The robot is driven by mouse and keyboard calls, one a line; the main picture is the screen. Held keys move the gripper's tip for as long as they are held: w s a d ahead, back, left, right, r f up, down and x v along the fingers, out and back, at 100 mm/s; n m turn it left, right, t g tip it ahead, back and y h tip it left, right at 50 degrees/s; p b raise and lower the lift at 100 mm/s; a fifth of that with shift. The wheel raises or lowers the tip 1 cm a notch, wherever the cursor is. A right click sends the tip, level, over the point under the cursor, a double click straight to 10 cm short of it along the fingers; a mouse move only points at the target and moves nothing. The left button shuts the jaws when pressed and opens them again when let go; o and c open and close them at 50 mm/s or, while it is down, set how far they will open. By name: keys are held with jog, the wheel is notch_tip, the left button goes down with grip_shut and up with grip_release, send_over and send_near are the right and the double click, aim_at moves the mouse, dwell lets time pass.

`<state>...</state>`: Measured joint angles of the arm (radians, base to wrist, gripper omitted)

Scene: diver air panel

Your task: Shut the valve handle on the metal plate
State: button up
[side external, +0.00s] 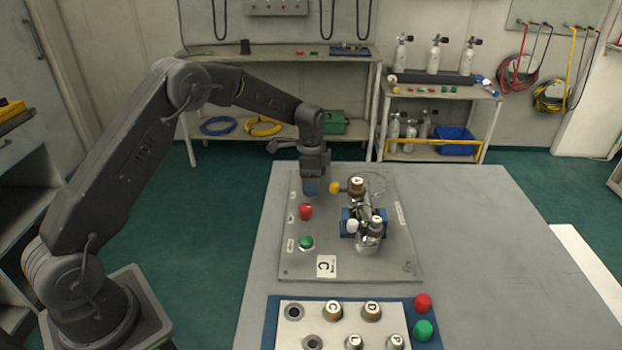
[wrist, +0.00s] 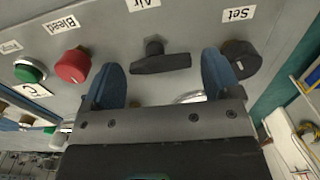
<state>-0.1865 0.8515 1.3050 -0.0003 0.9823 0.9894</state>
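The valve handle (wrist: 163,63) is a black bar on a short stem, beneath the "Air" label in the wrist view. It lies roughly across that picture, between my two blue fingers. My gripper (wrist: 161,70) is open, with a finger on either side of the handle and a gap at each end. In the side view my gripper (side external: 311,188) points down over the far left part of the grey metal plate (side external: 295,266) and hides the handle. The plate also shows in the wrist view (wrist: 105,25).
A red knob (side external: 305,212) and a green button (side external: 306,243) sit nearer on the plate. A black knob (wrist: 241,59) by "Set" is beside one finger. Brass fittings and a blue block (side external: 350,222) stand to the right. A tray (side external: 285,335) of fittings lies in front.

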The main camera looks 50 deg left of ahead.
jog(key=shift+o, duration=0.6)
notch_tip(320, 180, up, 14)
dwell(0.4)
